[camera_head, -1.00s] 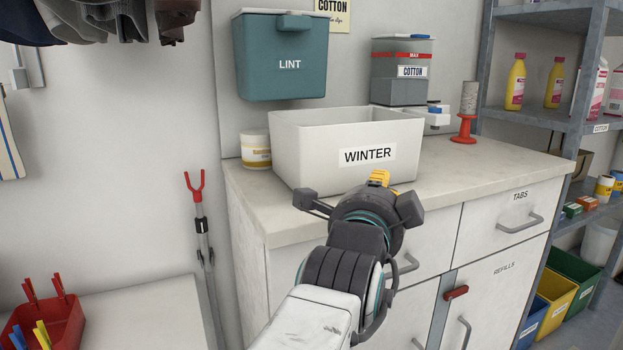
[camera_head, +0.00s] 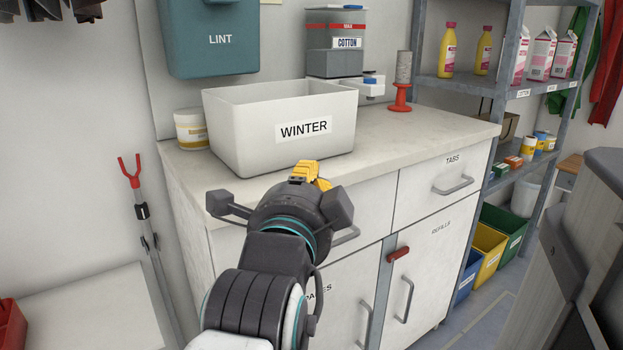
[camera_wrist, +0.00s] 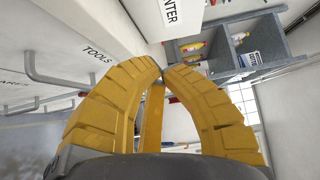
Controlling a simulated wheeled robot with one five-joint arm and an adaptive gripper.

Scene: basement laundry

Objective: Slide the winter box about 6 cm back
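The winter box (camera_head: 240,130) is an open-topped white bin with a "WINTER" label on its front. It stands upright on the counter (camera_head: 425,135), near the front edge. Part of its labelled front shows at the top of the wrist view (camera_wrist: 145,18). My gripper (camera_head: 315,172) is in front of the box, below the label. Its yellow fingers come together at the tips in the wrist view (camera_wrist: 164,72), with nothing seen between them. A gap to the box cannot be judged exactly, but the fingers do not visibly touch it.
A white tub (camera_head: 191,130) stands close to the box's left. Behind it are the lint bin (camera_head: 208,40) on the wall and the cotton dispenser (camera_head: 335,60). A red spool stand (camera_head: 400,98) is at the back right. The counter right of the box is clear.

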